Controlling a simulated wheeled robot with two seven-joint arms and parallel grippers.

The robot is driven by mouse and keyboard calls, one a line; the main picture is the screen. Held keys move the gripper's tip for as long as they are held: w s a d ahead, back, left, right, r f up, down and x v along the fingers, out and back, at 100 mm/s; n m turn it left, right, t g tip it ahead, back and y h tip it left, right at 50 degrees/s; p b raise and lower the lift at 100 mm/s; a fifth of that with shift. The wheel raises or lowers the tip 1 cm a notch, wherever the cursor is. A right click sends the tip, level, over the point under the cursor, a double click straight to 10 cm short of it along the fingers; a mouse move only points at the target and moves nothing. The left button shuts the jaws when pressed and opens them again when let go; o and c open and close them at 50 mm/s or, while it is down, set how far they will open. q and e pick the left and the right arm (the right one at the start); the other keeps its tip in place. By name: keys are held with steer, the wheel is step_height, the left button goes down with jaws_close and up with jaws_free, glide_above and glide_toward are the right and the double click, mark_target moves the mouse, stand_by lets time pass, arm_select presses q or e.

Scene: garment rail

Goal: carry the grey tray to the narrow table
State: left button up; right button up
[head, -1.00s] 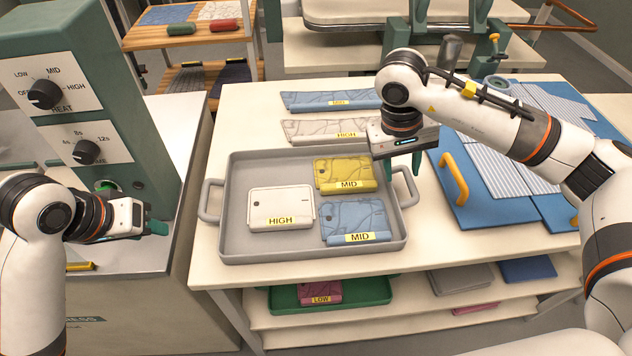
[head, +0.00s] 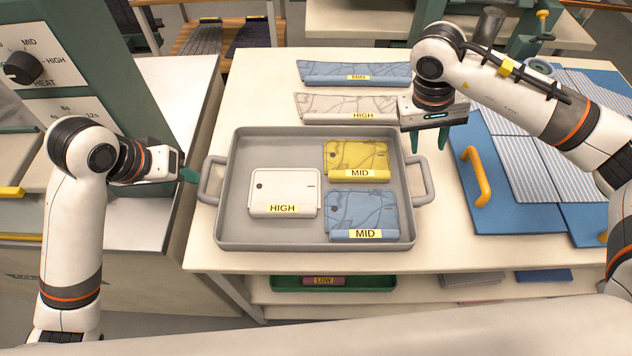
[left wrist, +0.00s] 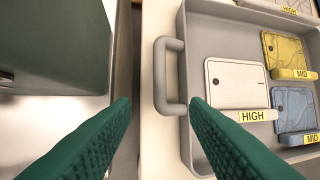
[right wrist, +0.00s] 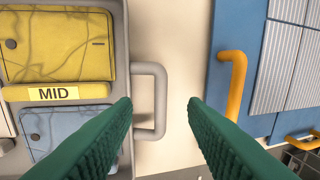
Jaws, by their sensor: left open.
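The grey tray (head: 232,232) lies flat on a cream table, with a loop handle at each end. In it are a white piece labelled HIGH (head: 284,187), a yellow piece labelled MID (head: 357,158) and a blue piece labelled MID (head: 363,212). My left gripper (head: 190,176) is just left of the tray's left handle (left wrist: 164,78); its fingers are apart and empty. My right gripper (head: 441,143) is above and beside the right handle (right wrist: 157,100), fingers spread and empty. Both grippers are clear of the tray. I cannot tell which table is the narrow table.
A green press (head: 90,60) stands at the left. Blue boards (head: 510,200) with a yellow handle (head: 476,178) lie right of the tray. Folded pieces labelled MID (head: 350,74) and HIGH (head: 345,106) lie behind it. A green tray (head: 375,283) is on the shelf below.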

mark_target(200, 185)
arm_select(q)
steer(key=x, duration=0.9)
steer(key=shift+d+f, duration=0.1)
steer(key=shift+f, duration=0.15)
arm_select(e)
steer(key=x, duration=0.9)
steer(key=shift+d+f, duration=0.1)
steer(key=shift+f, duration=0.15)
arm_select(q)
jaws_close()
arm_select(e)
jaws_close()
arm_select(q)
steer(key=shift+r, duration=0.1)
arm_select(e)
steer(key=shift+r, duration=0.1)
